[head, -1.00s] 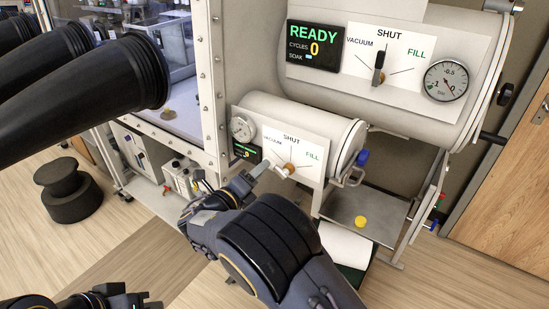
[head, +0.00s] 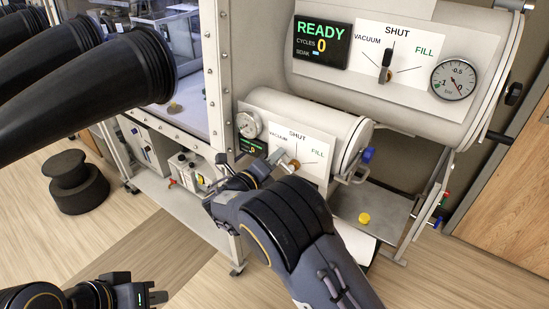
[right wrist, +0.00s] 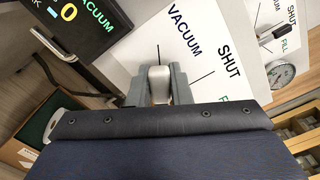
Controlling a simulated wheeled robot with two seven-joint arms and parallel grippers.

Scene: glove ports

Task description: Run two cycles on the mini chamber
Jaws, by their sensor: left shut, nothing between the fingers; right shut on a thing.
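The mini chamber (head: 305,118) is the small white cylinder below the large one. Its front plate (head: 312,146) carries VACUUM, SHUT and FILL marks, a small gauge (head: 249,125) and a dark display (head: 252,147). In the right wrist view the display (right wrist: 65,30) shows a yellow 0 and green VACUUM. My right gripper (head: 284,161) is shut on the plate's valve handle; in the right wrist view the pale handle (right wrist: 159,84) sits between the fingers, seemingly lined up with the VACUUM mark. My left gripper (head: 143,297) is shut and empty, low at the left.
The large chamber (head: 400,100) above shows READY and cycles 0 on its display (head: 321,42); its dark handle (head: 386,67) points near SHUT. A shelf (head: 385,209) below holds a yellow piece (head: 364,218). Black glove sleeves (head: 100,85) jut in at upper left.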

